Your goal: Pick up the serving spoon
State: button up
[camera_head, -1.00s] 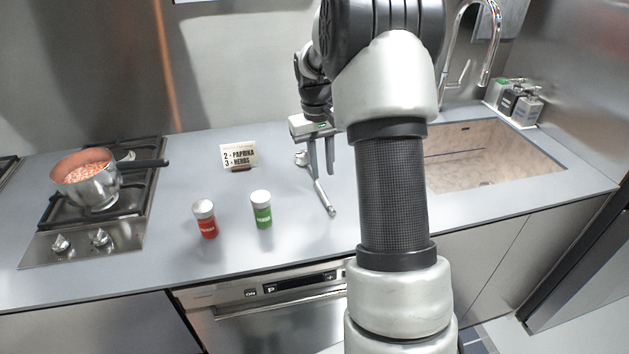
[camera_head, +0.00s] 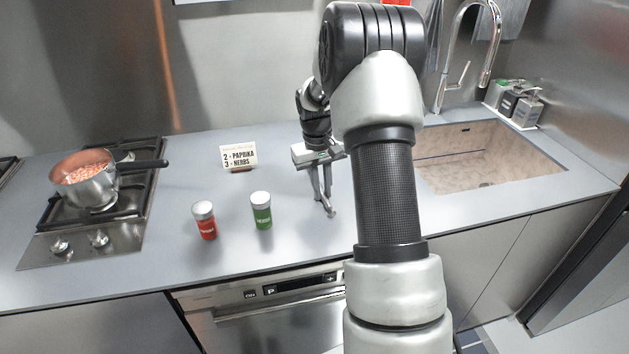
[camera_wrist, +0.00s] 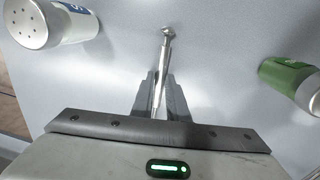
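The serving spoon (camera_head: 331,209) is a slim metal utensil on the grey counter, right of the green jar. In the wrist view its handle (camera_wrist: 165,50) runs between the fingers, with its flared end beyond the fingertips. Its bowl is hidden beneath my gripper. My gripper (camera_head: 323,191) points down over the spoon at counter height. In the wrist view the fingers (camera_wrist: 160,92) are close together on either side of the handle and appear closed on it. I see no clear lift off the counter.
A green-labelled jar (camera_head: 261,211) and a red jar (camera_head: 205,221) stand left of my gripper. A small sign (camera_head: 238,157) stands behind them. A white shaker (camera_wrist: 55,22) shows in the wrist view. A pot (camera_head: 88,182) sits on the hob; the sink (camera_head: 490,165) is right.

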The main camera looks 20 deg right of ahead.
grip_shut()
